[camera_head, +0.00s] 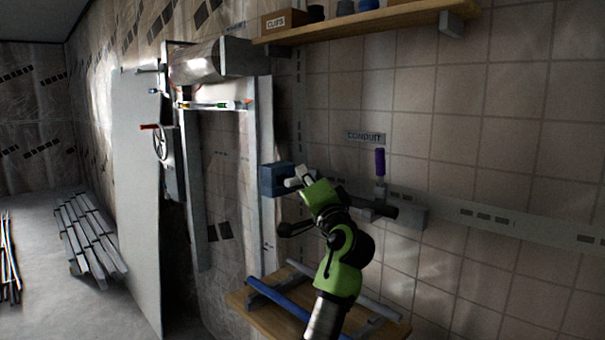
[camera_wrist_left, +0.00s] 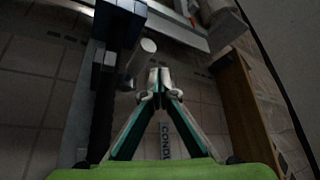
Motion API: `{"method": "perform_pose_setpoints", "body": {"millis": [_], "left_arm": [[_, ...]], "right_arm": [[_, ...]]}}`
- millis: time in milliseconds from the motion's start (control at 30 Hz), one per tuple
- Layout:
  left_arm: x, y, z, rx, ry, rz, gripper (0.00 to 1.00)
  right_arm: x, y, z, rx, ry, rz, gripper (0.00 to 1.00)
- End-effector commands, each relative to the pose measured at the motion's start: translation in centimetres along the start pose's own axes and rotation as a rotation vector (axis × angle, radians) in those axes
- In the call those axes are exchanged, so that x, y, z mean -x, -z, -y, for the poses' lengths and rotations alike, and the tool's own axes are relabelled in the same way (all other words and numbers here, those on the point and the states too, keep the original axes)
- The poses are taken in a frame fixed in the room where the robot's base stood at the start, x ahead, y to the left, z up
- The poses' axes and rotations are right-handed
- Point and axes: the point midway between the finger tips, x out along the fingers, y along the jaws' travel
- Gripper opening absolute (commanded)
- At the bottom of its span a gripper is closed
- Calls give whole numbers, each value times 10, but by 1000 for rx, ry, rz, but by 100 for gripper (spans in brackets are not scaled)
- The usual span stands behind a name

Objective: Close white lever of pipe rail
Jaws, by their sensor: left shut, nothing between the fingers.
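The pipe rail (camera_head: 376,206) runs along the tiled wall, with a blue block (camera_head: 276,180) at its left end and an upright purple lever (camera_head: 380,162) further right. The white lever (camera_wrist_left: 143,52) shows in the left wrist view as a pale, stubby cylinder at the blue block (camera_wrist_left: 118,25). It slants away from the dark pipe (camera_wrist_left: 103,105). My left gripper (camera_wrist_left: 155,80) is shut and empty, its tips just beside and below the lever's end; I cannot tell whether they touch. In the head view my left gripper (camera_head: 299,181) partly covers this spot. My right gripper is not in view.
A wooden shelf (camera_head: 370,22) with a CLIPS box (camera_head: 286,22) is above. A low bench (camera_head: 238,299) with a blue pipe (camera_head: 282,298) is below. A grey panel (camera_head: 137,190) stands at left. A CONDUIT sign (camera_head: 365,137) is on the wall.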

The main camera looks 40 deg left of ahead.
Motion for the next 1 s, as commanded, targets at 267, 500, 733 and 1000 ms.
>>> {"method": "perform_pose_setpoints", "body": {"millis": [267,500,733,1000], "left_arm": [[59,0,-2,3,-4,-2,0],[97,-1,-2,2,-4,-1,0],[107,-1,0,2,-2,1,0],[107,-1,0,2,-2,0,0]], "right_arm": [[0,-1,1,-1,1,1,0],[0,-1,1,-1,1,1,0],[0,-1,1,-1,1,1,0],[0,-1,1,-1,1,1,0]]}}
